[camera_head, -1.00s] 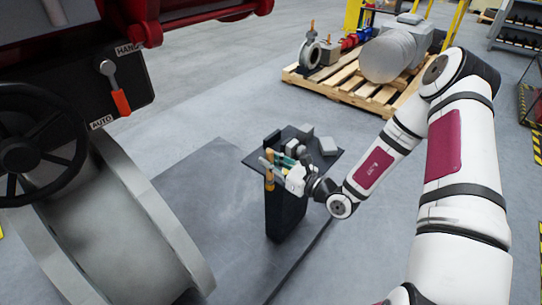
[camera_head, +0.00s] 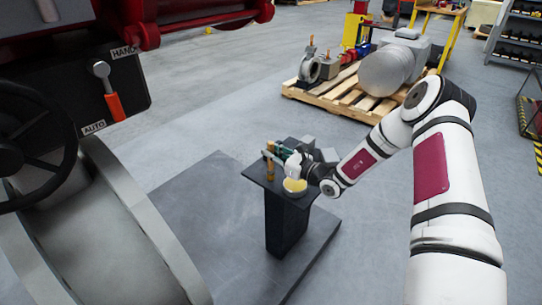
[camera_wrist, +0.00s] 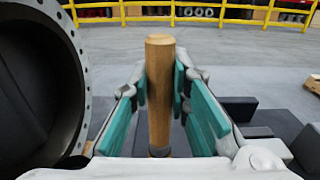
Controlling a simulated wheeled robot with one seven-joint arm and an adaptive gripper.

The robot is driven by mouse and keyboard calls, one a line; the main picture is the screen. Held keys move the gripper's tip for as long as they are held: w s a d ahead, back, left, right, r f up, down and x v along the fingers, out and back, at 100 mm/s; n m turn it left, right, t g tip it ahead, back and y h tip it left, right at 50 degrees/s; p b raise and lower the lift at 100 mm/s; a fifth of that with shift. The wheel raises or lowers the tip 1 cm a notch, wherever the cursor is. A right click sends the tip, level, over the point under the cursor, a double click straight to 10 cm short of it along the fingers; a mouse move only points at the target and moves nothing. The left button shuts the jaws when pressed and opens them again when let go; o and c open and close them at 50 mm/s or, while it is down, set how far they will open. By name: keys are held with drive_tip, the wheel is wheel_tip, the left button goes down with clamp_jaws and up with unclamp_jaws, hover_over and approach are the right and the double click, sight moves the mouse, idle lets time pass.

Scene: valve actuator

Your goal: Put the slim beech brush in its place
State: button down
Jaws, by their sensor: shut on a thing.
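The slim beech brush shows as an upright round wooden handle (camera_wrist: 160,85) between my gripper's teal pads in the wrist view, with a dark band at its lower end. The bristle end is hidden. In the head view the handle (camera_head: 269,161) stands at the left side of the small dark stand. My gripper (camera_head: 278,153) is shut on it, reaching in from the right over the stand top; it also shows in the wrist view (camera_wrist: 160,80). I cannot tell whether the brush touches the stand. No marked place for it is clear.
The dark stand top (camera_head: 256,172) carries grey blocks (camera_head: 306,143) at its back. A round yellow-topped thing (camera_head: 295,186) sits at its front. The large valve flange (camera_head: 140,220) and handwheel (camera_head: 35,145) are on the left. A pallet (camera_head: 335,98) stands behind.

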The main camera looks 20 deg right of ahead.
drive_tip(key=shift+f, duration=0.5)
drive_tip(key=c, duration=1.5)
unclamp_jaws()
